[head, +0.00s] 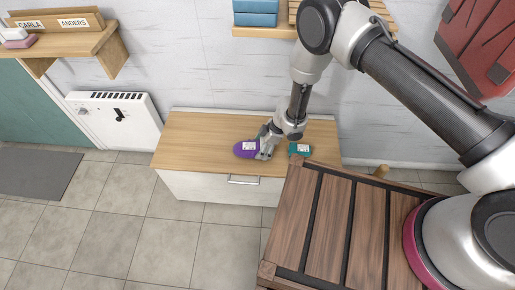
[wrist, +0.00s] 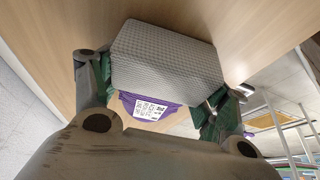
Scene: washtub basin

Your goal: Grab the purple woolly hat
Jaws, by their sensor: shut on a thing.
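The purple woolly hat (head: 245,149) is on the wooden top of the low cabinet, left of centre, with a white label on it.
A teal item (head: 299,149) with a white label lies on the cabinet top (head: 200,128) just right of my gripper. A slatted dark wood surface (head: 330,215) stands in front at the right. Shelves hang on the wall above. The cabinet top's left part is clear.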

